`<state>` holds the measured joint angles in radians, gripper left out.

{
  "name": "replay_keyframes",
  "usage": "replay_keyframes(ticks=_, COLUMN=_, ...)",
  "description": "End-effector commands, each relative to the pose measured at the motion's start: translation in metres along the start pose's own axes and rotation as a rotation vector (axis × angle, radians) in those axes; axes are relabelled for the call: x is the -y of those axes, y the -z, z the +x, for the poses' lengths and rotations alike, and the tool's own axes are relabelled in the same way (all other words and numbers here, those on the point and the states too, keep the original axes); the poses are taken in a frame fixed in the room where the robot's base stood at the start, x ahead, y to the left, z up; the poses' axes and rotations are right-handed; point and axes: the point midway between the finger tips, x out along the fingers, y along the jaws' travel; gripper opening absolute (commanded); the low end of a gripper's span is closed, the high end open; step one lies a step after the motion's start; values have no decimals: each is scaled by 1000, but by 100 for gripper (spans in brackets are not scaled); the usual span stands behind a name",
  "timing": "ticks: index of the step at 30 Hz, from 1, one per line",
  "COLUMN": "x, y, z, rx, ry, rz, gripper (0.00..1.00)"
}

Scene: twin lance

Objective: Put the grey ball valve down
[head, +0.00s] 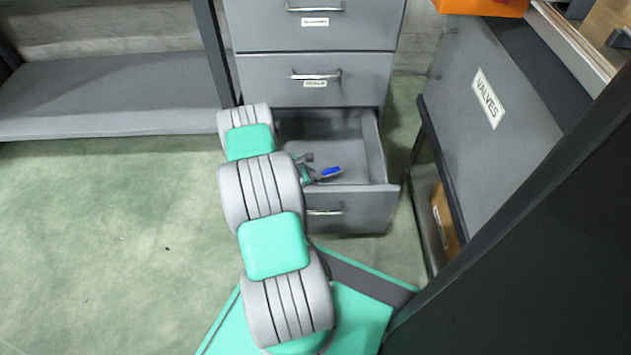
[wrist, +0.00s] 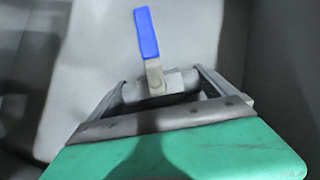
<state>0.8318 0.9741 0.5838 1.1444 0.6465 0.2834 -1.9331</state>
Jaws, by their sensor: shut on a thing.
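The grey ball valve (wrist: 170,85) has a blue lever handle (wrist: 147,33), which points up in the wrist view. My gripper (wrist: 165,88) is shut on the valve's grey body, with one finger on each side. In the head view the blue handle (head: 331,172) shows over the open bottom drawer (head: 391,186) of the grey cabinet. My gripper (head: 312,170) is at the drawer's opening there, and my arm hides the drawer's left part. I cannot tell whether the valve touches the drawer floor.
Two shut drawers (head: 262,78) are above the open one. A grey bin labelled VALVES (head: 505,150) stands on a rack at the right. A grey shelf (head: 110,98) is at the left. The green floor at the left is clear.

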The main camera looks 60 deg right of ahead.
Motion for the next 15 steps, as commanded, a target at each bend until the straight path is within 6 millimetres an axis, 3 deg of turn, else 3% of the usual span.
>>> replay_keyframes(ticks=9, x=-1, y=3, z=5, rx=1, ry=-1, rz=1, gripper=33)
replay_keyframes(ticks=10, x=-1, y=3, z=4, rx=1, ry=-2, rz=1, gripper=97)
replay_keyframes(ticks=15, x=-1, y=3, z=5, rx=0, ry=-1, rz=1, gripper=100)
